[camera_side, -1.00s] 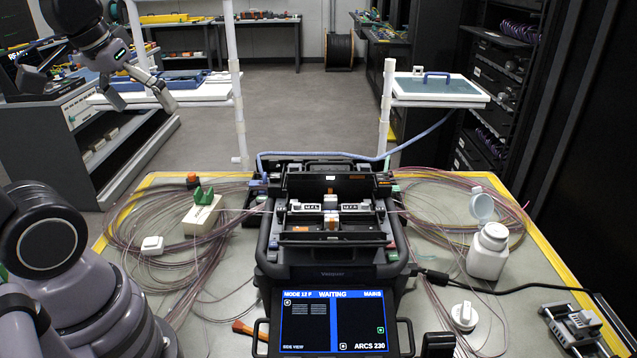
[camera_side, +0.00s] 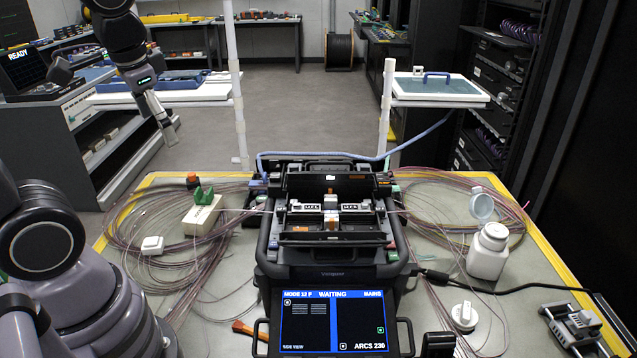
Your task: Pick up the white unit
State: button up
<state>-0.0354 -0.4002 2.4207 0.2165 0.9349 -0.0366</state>
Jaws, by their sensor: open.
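A small white block (camera_side: 152,245) lies on the left of the work table, among coiled fibre. A larger white box with a green clip on top (camera_side: 203,217) stands to its right and a little behind; I cannot tell which of the two is the white unit. My gripper (camera_side: 168,132) hangs in the air at the upper left, above and apart from both, fingers pointing down. It is seen nearly edge-on and holds nothing that I can see.
A black fusion splicer (camera_side: 335,255) with a lit screen fills the table's middle. Fibre coils (camera_side: 125,215) lie around the white things. A white bottle (camera_side: 488,250) and a metal fixture (camera_side: 572,325) are at the right. A white post (camera_side: 240,130) stands behind the table.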

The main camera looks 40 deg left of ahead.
jog(key=w+a+f+m+g+y, duration=0.1)
jog(key=w+a+f+g+y, duration=0.2)
jog(key=w+a+f+g, duration=0.25)
jog(key=m+g+y, duration=0.4)
jog(key=m, duration=0.2)
send_over(158, 244)
jog(key=w+d, duration=0.6)
jog(key=w, duration=0.1)
notch_tip(158, 244, down, 20)
jog(key=s+f+m, duration=0.1)
jog(key=f, duration=0.2)
jog(key=s+a+f+m+y, duration=0.1)
jog(key=f, duration=0.2)
jog(key=s+a+f+m+y, duration=0.1)
jog(key=f, duration=0.2)
jog(key=shift+s+f+m, duration=0.1)
jog(key=shift+f+m, duration=0.2)
jog(key=shift+f, duration=0.05)
jog(key=shift+s+a+f, duration=0.1)
jog(key=shift+s+f, duration=0.1)
jog(key=shift+f, duration=0.05)
jog(key=x, duration=0.3)
jog(key=s+x, duration=0.1)
jog(key=x, duration=0.2)
jog(key=shift+r, duration=0.15)
jog(key=shift+s+a, duration=0.3)
jog(key=c, duration=1.5)
jog(key=shift+o, duration=0.2)
